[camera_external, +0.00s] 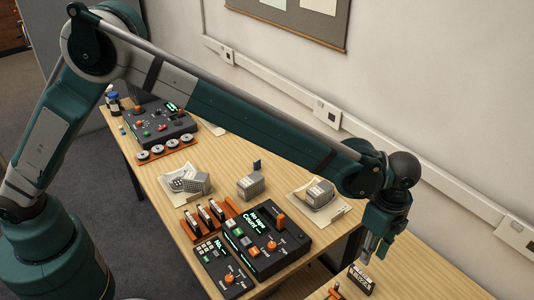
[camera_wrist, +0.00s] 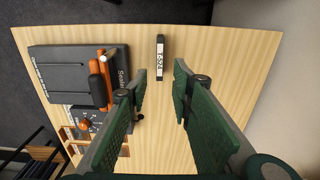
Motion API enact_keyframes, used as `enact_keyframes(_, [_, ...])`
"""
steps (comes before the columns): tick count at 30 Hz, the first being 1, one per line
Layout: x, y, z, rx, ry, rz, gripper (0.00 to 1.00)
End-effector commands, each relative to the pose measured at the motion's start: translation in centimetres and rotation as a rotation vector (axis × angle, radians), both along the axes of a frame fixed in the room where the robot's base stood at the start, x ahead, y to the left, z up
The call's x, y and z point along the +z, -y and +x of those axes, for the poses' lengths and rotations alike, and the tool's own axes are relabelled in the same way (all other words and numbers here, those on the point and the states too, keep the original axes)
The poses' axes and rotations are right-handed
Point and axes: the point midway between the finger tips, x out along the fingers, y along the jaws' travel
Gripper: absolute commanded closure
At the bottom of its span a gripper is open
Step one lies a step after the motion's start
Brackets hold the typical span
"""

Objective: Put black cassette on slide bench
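The black cassette (camera_wrist: 160,47), a slim black block with a white numbered label, lies on light wood in the wrist view, ahead of my fingertips and between their lines. A black labelled block, seemingly the same cassette (camera_external: 362,280), shows below my gripper (camera_external: 376,250) in the external view. My gripper (camera_wrist: 160,78) is open and empty, apart from the cassette. No surface is clearly marked as the slide bench.
A black sealer with an orange handle (camera_wrist: 104,82) stands left of the cassette in the wrist view. Black control boxes (camera_external: 265,240) and an orange rack (camera_external: 208,218) crowd the long table's near end. Wood right of the cassette is clear. A wall runs along the back.

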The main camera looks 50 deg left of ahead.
Motion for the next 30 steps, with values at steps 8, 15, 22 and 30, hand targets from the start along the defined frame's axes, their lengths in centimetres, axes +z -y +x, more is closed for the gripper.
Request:
enact_keyframes(8, [0.0, 0.0, 0.0, 0.000, 0.000, 0.000, 0.77])
enact_keyframes(15, [0.0, 0.0, 0.0, 0.000, 0.000, 0.000, 0.77])
enact_keyframes(22, [0.1, -0.1, 0.0, 0.002, 0.001, -0.001, 0.77])
enact_keyframes(30, [2.3, -2.5, 0.3, 0.049, 0.015, -0.012, 0.77])
